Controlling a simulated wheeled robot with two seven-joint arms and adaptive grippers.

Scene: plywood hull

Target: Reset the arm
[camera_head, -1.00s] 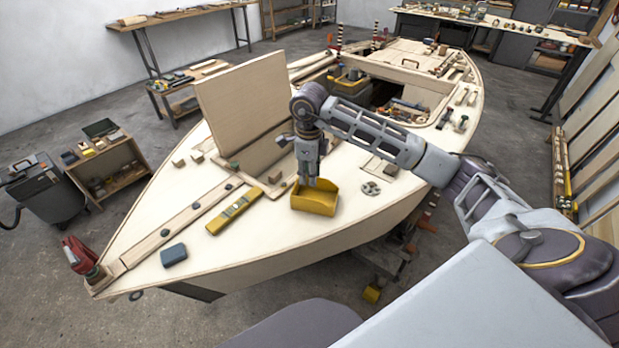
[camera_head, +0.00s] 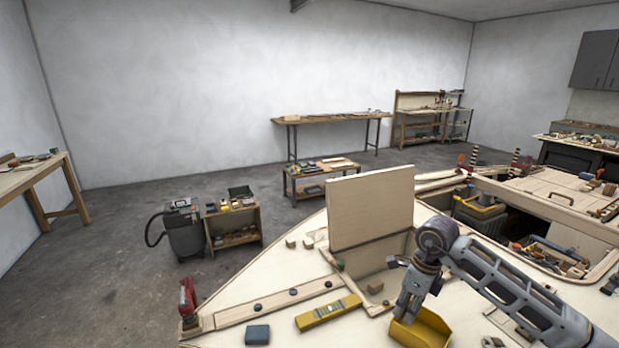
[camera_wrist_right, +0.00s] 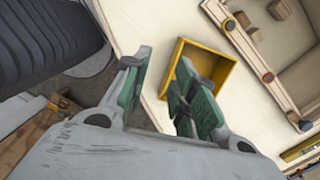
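My right gripper (camera_head: 403,308) points down at a yellow open bin (camera_head: 424,332) on the boat's pale plywood deck (camera_head: 285,275). In the right wrist view, the green-padded fingers of the gripper (camera_wrist_right: 158,88) are apart with nothing between them. One finger overlaps the yellow bin (camera_wrist_right: 226,70) in that view; I cannot tell whether it touches. My left gripper is not in view.
An upright plywood panel (camera_head: 370,207) stands on the deck just behind the gripper. A yellow level (camera_head: 328,311) and a dark blue block (camera_head: 257,334) lie to the left.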

